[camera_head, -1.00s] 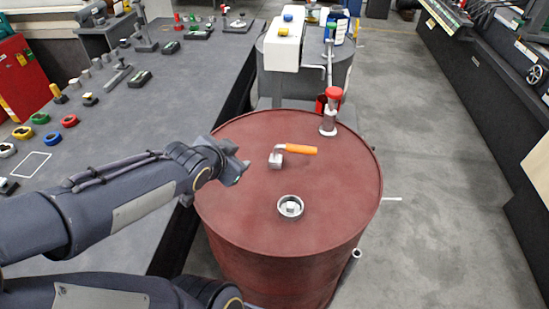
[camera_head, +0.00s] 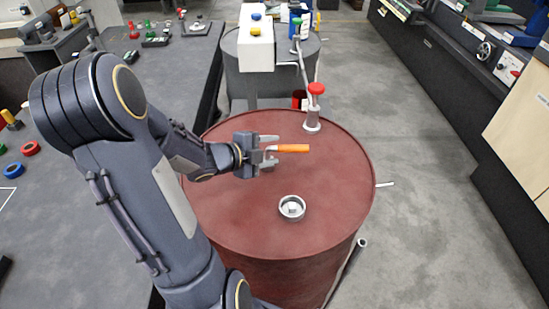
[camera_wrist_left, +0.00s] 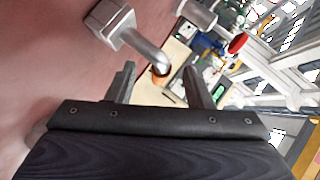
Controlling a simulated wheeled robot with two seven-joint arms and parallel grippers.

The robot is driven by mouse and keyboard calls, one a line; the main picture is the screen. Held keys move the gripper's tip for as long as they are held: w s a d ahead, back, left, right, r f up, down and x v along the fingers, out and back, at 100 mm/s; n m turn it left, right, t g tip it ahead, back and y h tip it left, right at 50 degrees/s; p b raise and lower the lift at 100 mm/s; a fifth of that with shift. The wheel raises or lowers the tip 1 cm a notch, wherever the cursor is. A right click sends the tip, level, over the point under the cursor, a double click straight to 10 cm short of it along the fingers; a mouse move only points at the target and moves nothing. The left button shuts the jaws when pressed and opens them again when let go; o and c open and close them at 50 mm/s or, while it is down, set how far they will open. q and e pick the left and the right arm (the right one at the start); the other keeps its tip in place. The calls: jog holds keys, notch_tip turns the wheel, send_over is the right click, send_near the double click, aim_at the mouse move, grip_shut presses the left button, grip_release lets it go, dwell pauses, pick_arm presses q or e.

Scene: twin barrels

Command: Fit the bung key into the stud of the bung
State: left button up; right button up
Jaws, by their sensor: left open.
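The bung key has an orange handle (camera_head: 293,148) and a grey metal head, and lies on top of the red barrel (camera_head: 235,215). My left gripper (camera_head: 268,152) is open at the key, its fingers on either side of the shank near the handle. In the left wrist view the key's square head and bent shank (camera_wrist_left: 135,38) show beyond the fingers (camera_wrist_left: 160,85), with the orange handle end partly hidden between them. The bung (camera_head: 292,208) is a round metal ring with a stud inside, set in the barrel top nearer me. My right gripper is not in view.
A red-capped fitting (camera_head: 314,105) stands at the barrel's far edge. A dark workbench (camera_head: 100,150) with small parts lies left. Open floor is on the right.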

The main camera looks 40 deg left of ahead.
aim_at(274, 149)
pick_arm(q)
jog(key=x, duration=0.3)
jog(key=shift+w, duration=0.15)
jog(key=shift+c, duration=0.4)
grip_shut()
